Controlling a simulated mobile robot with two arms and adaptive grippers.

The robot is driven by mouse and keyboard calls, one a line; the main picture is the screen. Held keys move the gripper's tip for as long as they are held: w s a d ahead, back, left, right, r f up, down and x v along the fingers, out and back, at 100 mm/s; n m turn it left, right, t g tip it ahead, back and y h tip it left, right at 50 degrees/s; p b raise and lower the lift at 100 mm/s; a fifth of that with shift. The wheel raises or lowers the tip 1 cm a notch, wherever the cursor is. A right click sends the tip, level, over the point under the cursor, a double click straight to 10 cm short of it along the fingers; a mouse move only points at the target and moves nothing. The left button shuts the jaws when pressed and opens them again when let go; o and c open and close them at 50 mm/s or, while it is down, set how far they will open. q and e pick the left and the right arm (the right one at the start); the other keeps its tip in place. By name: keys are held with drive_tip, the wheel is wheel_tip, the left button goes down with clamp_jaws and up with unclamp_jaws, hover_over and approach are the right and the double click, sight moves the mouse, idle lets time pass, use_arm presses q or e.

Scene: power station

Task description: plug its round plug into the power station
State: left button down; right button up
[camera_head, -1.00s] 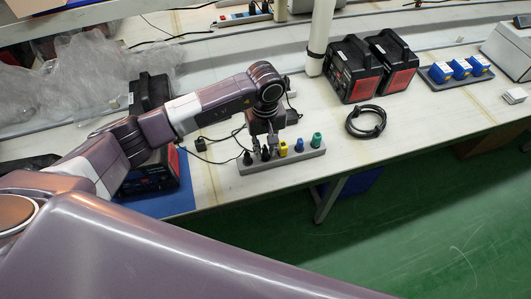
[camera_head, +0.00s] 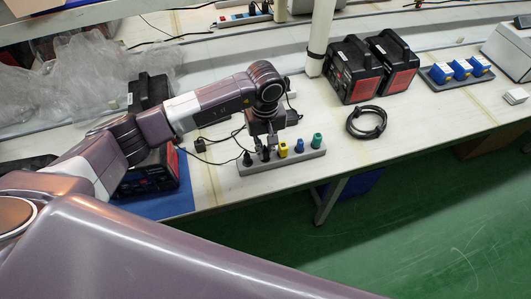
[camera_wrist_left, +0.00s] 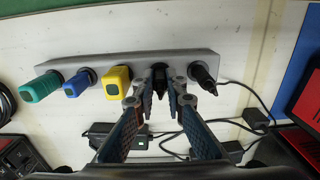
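A grey strip (camera_head: 285,163) holds a row of plugs: two black, one yellow (camera_head: 283,149), one blue (camera_head: 300,146) and one green (camera_head: 317,140). My left gripper (camera_wrist_left: 160,82) points down at the strip, its fingertips close against both sides of the inner black plug (camera_wrist_left: 159,75), beside the yellow one. This plug still stands in the strip. The outer black plug (camera_wrist_left: 203,76) is just beside the fingers, with a cable. A black-and-red power station (camera_head: 150,180) stands on the left, partly hidden by my left arm. My right gripper is out of view.
Black cables and small adapters (camera_head: 200,145) lie behind the strip. A coiled black cable (camera_head: 366,122) and two more power stations (camera_head: 352,72) are to the right. A blue mat (camera_head: 175,205) lies under the left station. The bench's front edge is close to the strip.

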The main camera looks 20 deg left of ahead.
sight(265, 150)
use_arm(q)
drive_tip(key=shift+r+p, duration=1.1)
drive_tip(key=shift+r, duration=1.95)
